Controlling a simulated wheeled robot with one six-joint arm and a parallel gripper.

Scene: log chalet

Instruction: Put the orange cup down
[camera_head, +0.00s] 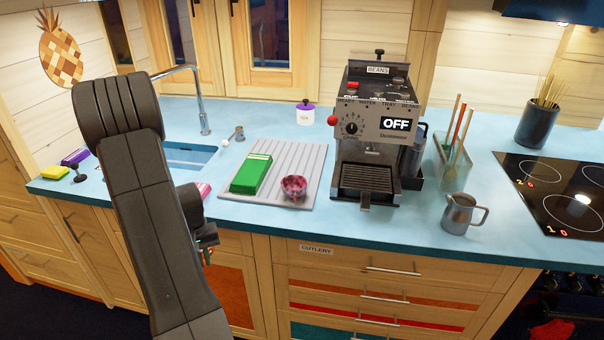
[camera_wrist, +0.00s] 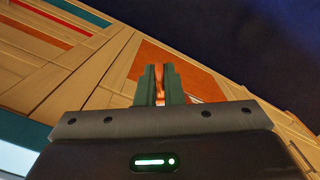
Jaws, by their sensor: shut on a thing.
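My gripper (camera_wrist: 159,72) shows in the wrist view with its two dark green fingers close together. A narrow orange piece, which I take to be the orange cup (camera_wrist: 160,92), shows between them; its full shape is hidden. In the head view, my gripper (camera_head: 207,240) is partly hidden by my arm and hangs in front of the counter's front edge, by the cabinet fronts. I cannot make out the orange cup in that view.
A coffee machine (camera_head: 375,130), a metal jug (camera_head: 461,213) and a hob (camera_head: 560,185) stand right. Clear counter lies before the machine.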

